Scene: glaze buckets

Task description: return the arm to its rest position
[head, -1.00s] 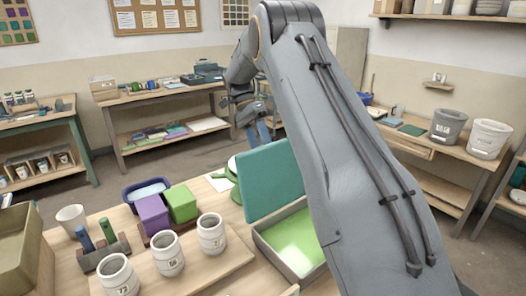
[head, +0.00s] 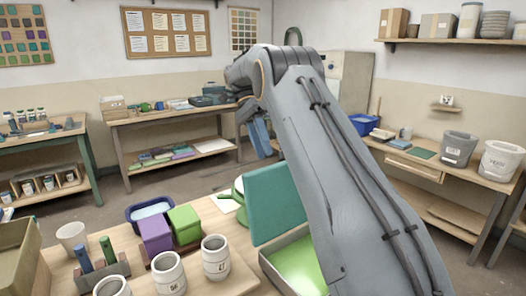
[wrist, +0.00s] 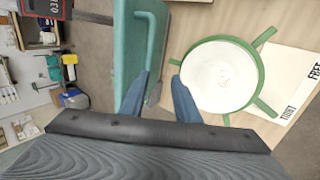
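My arm (head: 340,190) is grey and reaches from the lower right up and away, bending at a high elbow. My gripper (head: 259,137) hangs beyond the elbow in the head view, partly hidden by the arm. In the wrist view its two blue fingers (wrist: 160,88) stand apart with nothing between them. A teal upright panel (head: 273,203) stands at the edge of a tray with a bright green inside (head: 300,262). The panel and its handle show left of the fingers in the wrist view (wrist: 135,50). A white disc on a green stand (wrist: 222,76) lies to their right.
On the near bench are white numbered pots (head: 216,258), a purple block (head: 155,235), a green block (head: 184,224), a blue tub (head: 150,213) and a white cup (head: 72,236). Floor lies open between.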

